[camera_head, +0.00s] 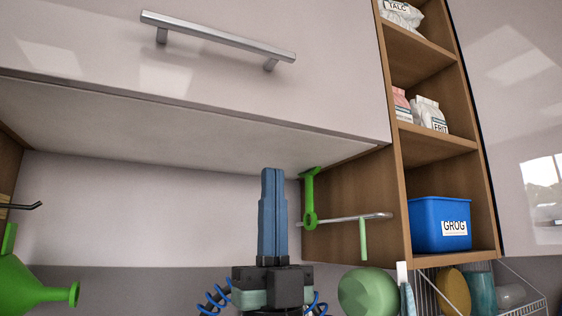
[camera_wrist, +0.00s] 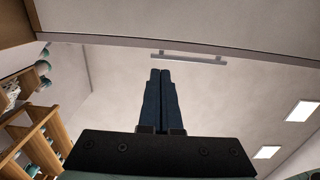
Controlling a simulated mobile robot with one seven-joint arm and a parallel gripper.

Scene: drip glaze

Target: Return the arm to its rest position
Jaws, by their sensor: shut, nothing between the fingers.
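My gripper (camera_head: 271,176) points straight up in the head view, with its two blue fingers pressed together and nothing between them. It stands below the overhead cabinet (camera_head: 190,60), in front of the pale wall. In the wrist view my gripper (camera_wrist: 159,74) also shows shut and empty, its fingers pointing toward the cabinet's metal handle (camera_wrist: 188,57). The rest of my arm is mostly out of the head view, below its lower edge.
Right of my gripper, a green tool (camera_head: 310,197) hangs near a metal rod (camera_head: 350,218) on the wooden shelf unit. A blue GROG bin (camera_head: 440,225) sits on its lowest shelf. A green watering can (camera_head: 30,287) is at lower left. The wall space left of my gripper is clear.

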